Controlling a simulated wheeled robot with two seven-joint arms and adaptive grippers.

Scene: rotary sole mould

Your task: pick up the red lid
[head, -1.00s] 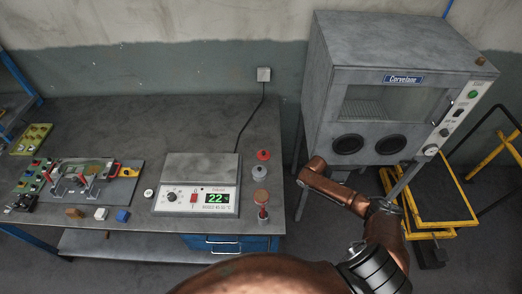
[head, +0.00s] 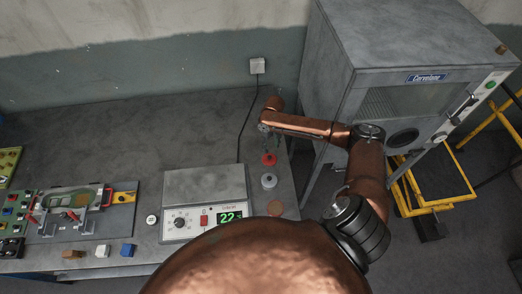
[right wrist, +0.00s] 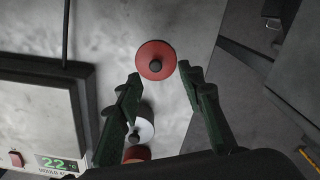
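The red lid (head: 268,159) is a round disc with a dark knob, lying near the right end of the grey bench. In the right wrist view the red lid (right wrist: 153,54) is seen from above, just beyond and between my fingertips. My right gripper (right wrist: 159,74) is open and empty, its two dark green fingers spread to either side. In the head view my right gripper (head: 271,141) is small and dark, hanging above the red lid; the height between them is hard to tell. My left gripper is not in view.
A grey-white round piece (head: 269,181) and an orange-brown one (head: 275,207) stand close in front of the red lid. A scale-like device (head: 205,186) reading 22 is to the left. A grey cabinet (head: 400,60) stands right of the bench. The back of the bench is clear.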

